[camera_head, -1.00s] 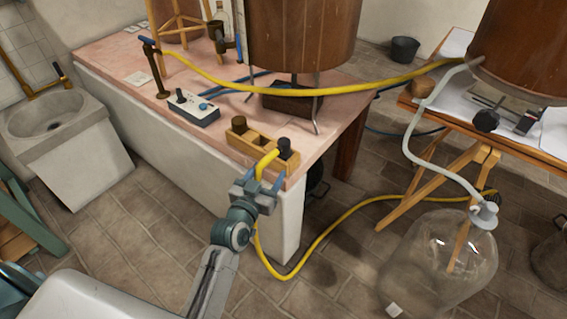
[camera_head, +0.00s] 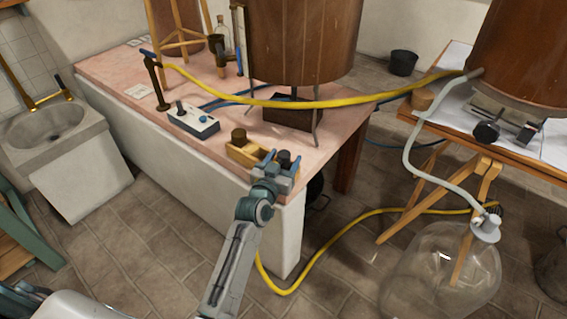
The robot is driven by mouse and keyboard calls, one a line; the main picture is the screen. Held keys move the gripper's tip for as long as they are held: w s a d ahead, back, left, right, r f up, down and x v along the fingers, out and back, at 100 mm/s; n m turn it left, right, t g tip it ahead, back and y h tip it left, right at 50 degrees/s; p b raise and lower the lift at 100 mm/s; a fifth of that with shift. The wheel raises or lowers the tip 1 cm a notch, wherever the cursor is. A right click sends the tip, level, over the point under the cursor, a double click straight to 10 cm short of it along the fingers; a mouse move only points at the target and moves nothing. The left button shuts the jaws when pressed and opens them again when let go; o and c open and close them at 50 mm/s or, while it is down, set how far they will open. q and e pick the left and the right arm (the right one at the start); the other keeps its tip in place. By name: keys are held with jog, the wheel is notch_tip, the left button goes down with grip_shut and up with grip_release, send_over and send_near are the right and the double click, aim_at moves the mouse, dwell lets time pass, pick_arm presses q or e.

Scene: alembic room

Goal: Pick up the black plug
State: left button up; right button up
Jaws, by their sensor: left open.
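The black plug (camera_head: 284,155) is a short dark stopper at the right end of a small wooden rack (camera_head: 246,154) near the table's front corner. My left gripper (camera_head: 281,162) is open at that end of the rack. Its blue-tipped fingers appear on either side of the plug, and its body hides the plug's lower part and the rack's end. I cannot tell whether the fingers touch it. A brown stopper (camera_head: 239,136) stands at the rack's left end. My right gripper is out of view.
The pink tabletop (camera_head: 110,68) also holds a white control box (camera_head: 194,120) and a large wooden barrel (camera_head: 303,40) on metal legs. A yellow hose (camera_head: 320,103) spans above the table. A large glass vessel (camera_head: 440,275) stands on the floor at right.

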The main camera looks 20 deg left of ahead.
pick_arm(q)
jog(key=shift+c, duration=0.5)
jog(key=c, duration=1)
jog(key=shift+r, duration=0.15)
